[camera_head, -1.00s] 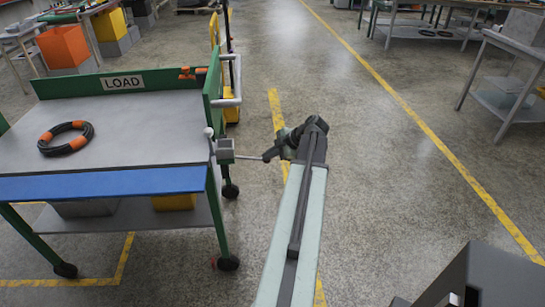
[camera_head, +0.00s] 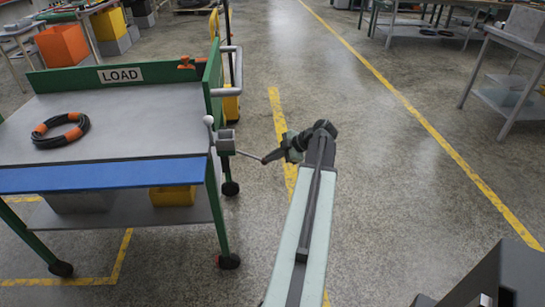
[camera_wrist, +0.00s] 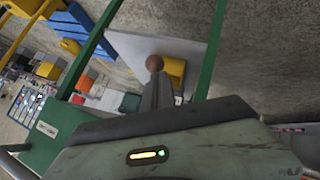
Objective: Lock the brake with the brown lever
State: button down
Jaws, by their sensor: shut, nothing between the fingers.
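In the head view a grey box (camera_head: 226,141) is fixed to the right side of the green cart. A short stalk with a pale ball (camera_head: 208,120) rises at its left. A thin rod runs right from the box towards my gripper (camera_head: 268,158). In the wrist view my gripper (camera_wrist: 157,80) is shut and empty. A brown ball knob (camera_wrist: 154,63) shows right at its fingertips. I cannot tell whether they touch. The knob's stem is hidden in the wrist view, and the knob's colour is not clear in the head view.
The cart's grey top (camera_head: 135,115) carries a black and orange hose coil (camera_head: 60,130). A yellow bin (camera_head: 172,196) stands on the lower shelf. The floor to the right is clear up to a table (camera_head: 510,95).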

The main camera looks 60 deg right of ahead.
jog(key=p+v, duration=0.6)
jog(key=v, duration=0.6)
jog(key=shift+s+f, duration=0.25)
jog(key=shift+s, duration=0.2)
